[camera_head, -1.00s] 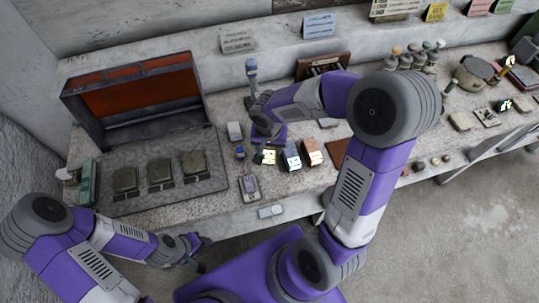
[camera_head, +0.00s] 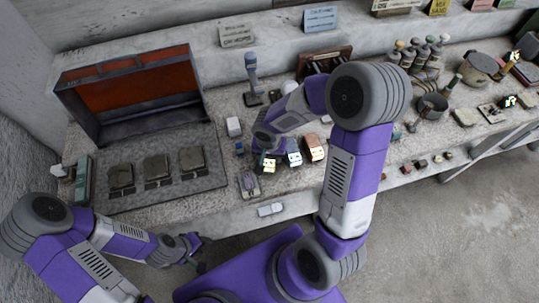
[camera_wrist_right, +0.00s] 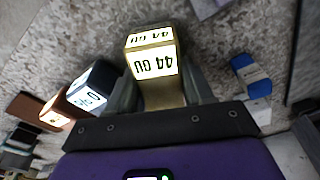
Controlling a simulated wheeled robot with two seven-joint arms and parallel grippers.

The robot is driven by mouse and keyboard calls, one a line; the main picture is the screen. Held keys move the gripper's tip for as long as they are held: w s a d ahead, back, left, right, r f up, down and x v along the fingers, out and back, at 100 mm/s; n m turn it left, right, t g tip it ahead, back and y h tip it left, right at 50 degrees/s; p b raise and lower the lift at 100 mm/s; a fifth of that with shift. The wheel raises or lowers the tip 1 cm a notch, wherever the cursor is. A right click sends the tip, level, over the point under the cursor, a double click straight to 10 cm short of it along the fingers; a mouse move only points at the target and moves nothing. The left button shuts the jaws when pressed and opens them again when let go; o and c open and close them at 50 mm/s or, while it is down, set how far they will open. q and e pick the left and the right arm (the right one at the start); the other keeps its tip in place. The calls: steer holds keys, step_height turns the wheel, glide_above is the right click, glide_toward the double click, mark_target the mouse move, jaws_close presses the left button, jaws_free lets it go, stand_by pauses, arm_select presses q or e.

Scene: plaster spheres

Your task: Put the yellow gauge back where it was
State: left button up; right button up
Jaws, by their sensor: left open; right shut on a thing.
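The yellow gauge (camera_head: 268,165) is at the front left end of a short row, beside a dark blue gauge (camera_head: 293,155) and an orange-brown gauge (camera_head: 314,148). My right gripper (camera_head: 264,152) is shut on it. The right wrist view shows the yellow gauge (camera_wrist_right: 152,58) between the two fingers (camera_wrist_right: 160,92), its lit face reading "44 GU". The blue gauge (camera_wrist_right: 92,88) and brown gauge (camera_wrist_right: 56,110) stand to its left there. I cannot tell whether the yellow gauge touches the bench. My left gripper (camera_head: 198,252) is open and empty, low in front of the bench.
A grey tray (camera_head: 205,186) with several dark blocks and an open red-lined case (camera_head: 130,90) fill the left. A blue post (camera_head: 252,75) stands behind.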

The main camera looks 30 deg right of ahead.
mark_target(269, 159)
steer(key=o, duration=0.7)
steer(key=shift+c, duration=0.2)
steer(key=shift+r+p, duration=0.2)
steer(key=shift+p, duration=0.2)
step_height(269, 159, up, 12)
steer(key=s+p, duration=0.1)
steer(key=p, duration=0.2)
steer(key=shift+a, duration=0.45)
steer(key=shift+s+f, duration=0.1)
steer(key=shift+f, duration=0.05)
